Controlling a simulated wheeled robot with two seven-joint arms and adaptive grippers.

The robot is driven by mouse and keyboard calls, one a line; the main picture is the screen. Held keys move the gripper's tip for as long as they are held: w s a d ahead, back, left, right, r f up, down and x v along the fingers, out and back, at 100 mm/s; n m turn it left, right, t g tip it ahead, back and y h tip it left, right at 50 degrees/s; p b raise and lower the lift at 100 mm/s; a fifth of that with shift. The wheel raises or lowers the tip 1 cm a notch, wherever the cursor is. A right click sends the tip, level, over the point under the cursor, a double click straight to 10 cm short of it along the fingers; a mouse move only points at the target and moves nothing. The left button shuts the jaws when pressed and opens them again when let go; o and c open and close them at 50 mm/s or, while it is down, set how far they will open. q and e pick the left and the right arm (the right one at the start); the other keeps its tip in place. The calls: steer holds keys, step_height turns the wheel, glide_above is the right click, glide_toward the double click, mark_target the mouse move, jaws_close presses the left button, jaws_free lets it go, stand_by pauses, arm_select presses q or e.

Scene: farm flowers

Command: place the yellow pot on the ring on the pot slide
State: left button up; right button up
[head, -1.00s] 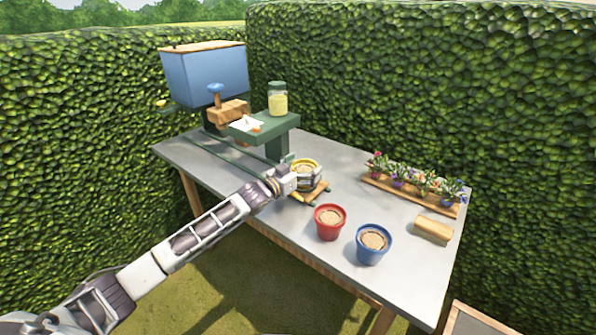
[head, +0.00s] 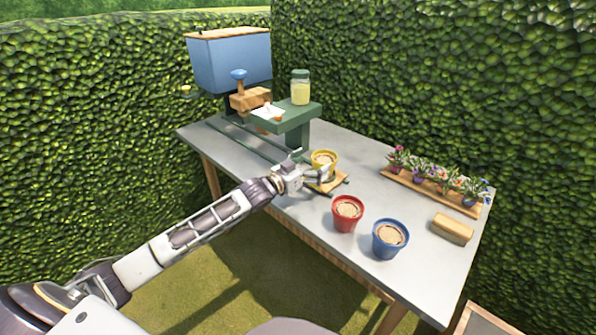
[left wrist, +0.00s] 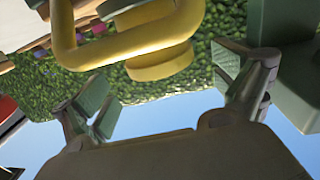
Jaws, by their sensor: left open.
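The yellow pot (head: 323,160), filled with soil, stands upright at the wooden pot slide (head: 327,186) near the table's front edge. My left gripper (head: 308,168) is open and empty, just left of the pot, with its fingers pointing toward it. In the left wrist view, which is turned upside down, the open fingers of the left gripper (left wrist: 172,92) stand wide apart. The yellow pot (left wrist: 160,66) shows beyond them with a yellow ring (left wrist: 66,30) crossing its lower body. I cannot tell whether the pot sits fully down in the ring. My right gripper is out of view.
A red pot (head: 347,213) and a blue pot (head: 390,238) stand front right. A flower tray (head: 410,183) and a wooden block (head: 452,228) are at the right. A green stand (head: 297,118) with a jar (head: 300,88) and a blue hopper (head: 230,62) are behind.

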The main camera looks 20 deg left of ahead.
arm_select(q)
steer(key=shift+v, duration=0.95)
steer(key=v, duration=0.4)
steer(key=shift+s+a+p, duration=0.1)
steer(key=shift+s+p, duration=0.05)
steer(key=shift+p, duration=0.15)
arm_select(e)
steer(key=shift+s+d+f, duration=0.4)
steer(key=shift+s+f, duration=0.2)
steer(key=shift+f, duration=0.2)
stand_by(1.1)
